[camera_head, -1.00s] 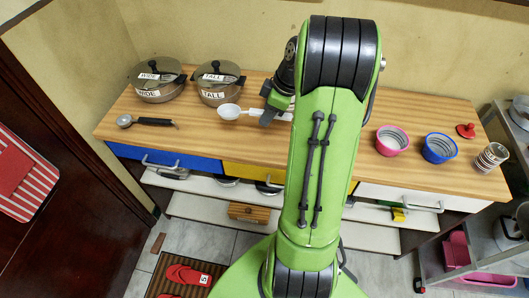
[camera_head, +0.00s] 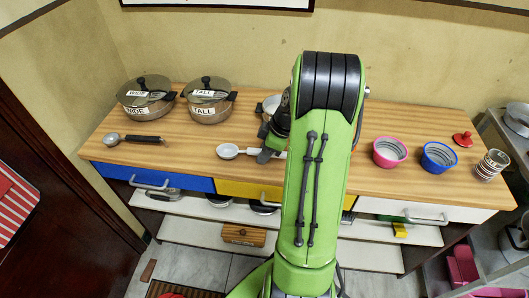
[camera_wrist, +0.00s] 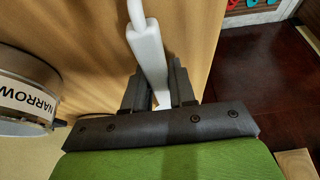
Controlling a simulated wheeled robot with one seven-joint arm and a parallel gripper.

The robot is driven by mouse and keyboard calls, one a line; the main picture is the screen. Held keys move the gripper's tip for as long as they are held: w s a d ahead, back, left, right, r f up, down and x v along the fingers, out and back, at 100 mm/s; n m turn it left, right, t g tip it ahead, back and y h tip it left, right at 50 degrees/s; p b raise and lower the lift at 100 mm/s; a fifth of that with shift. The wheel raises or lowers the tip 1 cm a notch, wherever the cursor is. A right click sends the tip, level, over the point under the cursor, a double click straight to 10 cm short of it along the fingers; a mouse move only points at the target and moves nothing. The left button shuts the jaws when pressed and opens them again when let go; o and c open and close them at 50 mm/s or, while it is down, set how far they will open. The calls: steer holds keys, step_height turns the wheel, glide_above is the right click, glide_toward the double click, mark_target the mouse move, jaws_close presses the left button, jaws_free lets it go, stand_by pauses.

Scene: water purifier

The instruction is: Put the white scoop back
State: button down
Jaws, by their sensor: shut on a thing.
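The white scoop (camera_head: 228,151) is in the head view, over the front part of the wooden counter, above the yellow drawer (camera_head: 250,189). Its round bowl points left. My gripper (camera_head: 266,155) is shut on its handle, mostly hidden behind my green arm. In the wrist view, the white handle (camera_wrist: 148,48) runs up between the two dark fingers of my gripper (camera_wrist: 157,88), and the bowl is out of view. I cannot tell whether the scoop touches the counter. A second scoop, metal with a black handle (camera_head: 145,139), lies on the counter at the left.
Pots labelled WIDE (camera_head: 147,97) and TALL (camera_head: 209,99) stand at the back left. A pot labelled NARROW (camera_wrist: 27,95) is beside my gripper in the wrist view. A pink cup (camera_head: 389,152), a blue cup (camera_head: 438,157) and a striped cup (camera_head: 491,165) stand right of my arm.

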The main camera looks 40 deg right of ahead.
steer(key=c, duration=0.9)
jaws_free()
steer(key=shift+r+p, duration=0.2)
steer(key=shift+p, duration=0.15)
steer(key=p+v, duration=0.4)
steer(key=v, duration=0.8)
steer(key=a+r+m+h, duration=0.1)
steer(key=a+r, duration=0.3)
steer(key=a, duration=0.4)
steer(key=a+r+m+h, duration=0.15)
steer(key=a+r, duration=0.25)
steer(key=a, duration=0.4)
steer(key=s+a+m, duration=0.1)
steer(key=s+a, duration=0.2)
steer(key=s, duration=0.1)
steer(key=s+a+m+t, duration=0.1)
steer(key=s+a+m, duration=0.1)
steer(key=s+a, duration=0.1)
steer(key=s+a+m+t, duration=0.1)
steer(key=s+a+m, duration=0.1)
steer(key=s+a, duration=0.2)
steer(key=shift+s+r, duration=0.35)
steer(key=shift+s, duration=0.1)
